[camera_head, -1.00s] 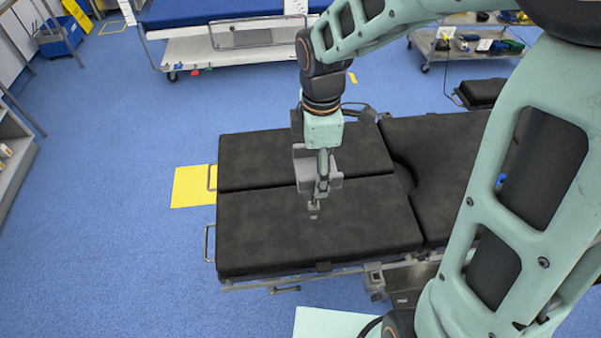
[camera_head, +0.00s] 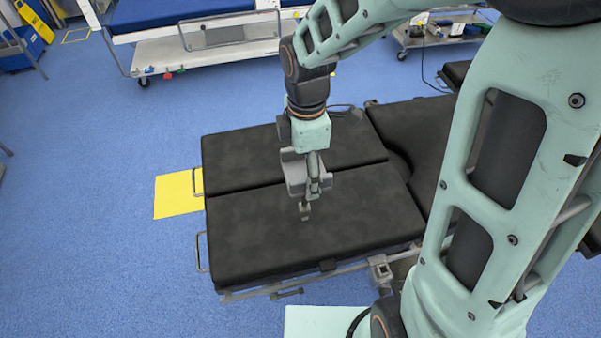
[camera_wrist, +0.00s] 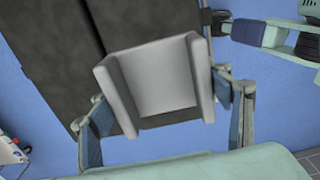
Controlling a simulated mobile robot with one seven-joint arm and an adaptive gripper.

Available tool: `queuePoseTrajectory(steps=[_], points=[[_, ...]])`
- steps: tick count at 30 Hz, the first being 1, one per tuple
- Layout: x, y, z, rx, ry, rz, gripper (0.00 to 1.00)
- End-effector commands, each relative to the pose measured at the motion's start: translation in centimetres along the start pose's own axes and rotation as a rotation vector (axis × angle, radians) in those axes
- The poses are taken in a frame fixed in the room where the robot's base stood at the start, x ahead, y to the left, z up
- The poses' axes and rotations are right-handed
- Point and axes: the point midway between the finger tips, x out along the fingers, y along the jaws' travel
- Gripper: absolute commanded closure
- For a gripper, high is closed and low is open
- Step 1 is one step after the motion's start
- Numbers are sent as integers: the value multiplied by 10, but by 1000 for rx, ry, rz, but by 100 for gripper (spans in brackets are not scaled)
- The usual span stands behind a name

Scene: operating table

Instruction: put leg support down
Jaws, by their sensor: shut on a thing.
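The leg support is a light grey, U-shaped trough that shows in the wrist view (camera_wrist: 155,80), between the two blue-padded fingers of my gripper (camera_wrist: 165,112). My gripper is shut on it. In the head view my gripper (camera_head: 313,178) points down over the black operating table (camera_head: 240,240). The leg support (camera_head: 294,173) shows there partly behind the gripper, over the split leg section. A small grey part (camera_head: 305,211) hangs below it. I cannot tell whether anything touches the padding.
A yellow floor marking (camera_head: 178,195) lies left of the table. Metal rails (camera_head: 201,252) run along the table's edge. A blue-topped bed (camera_head: 190,12) and a cart (camera_head: 440,38) stand behind. Blue floor is free on the left.

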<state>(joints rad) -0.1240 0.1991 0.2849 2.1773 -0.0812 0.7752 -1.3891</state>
Motion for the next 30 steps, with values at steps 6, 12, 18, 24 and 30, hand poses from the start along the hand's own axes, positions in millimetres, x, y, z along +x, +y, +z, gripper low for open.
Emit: queuePoseTrajectory(steps=[6,12,18,24,30], points=[[0,0,1,0,0,1,57],[5,0,0,0,0,0,57],[12,0,0,0,0,0,57],[12,0,0,0,0,0,24],[12,0,0,0,0,0,11]])
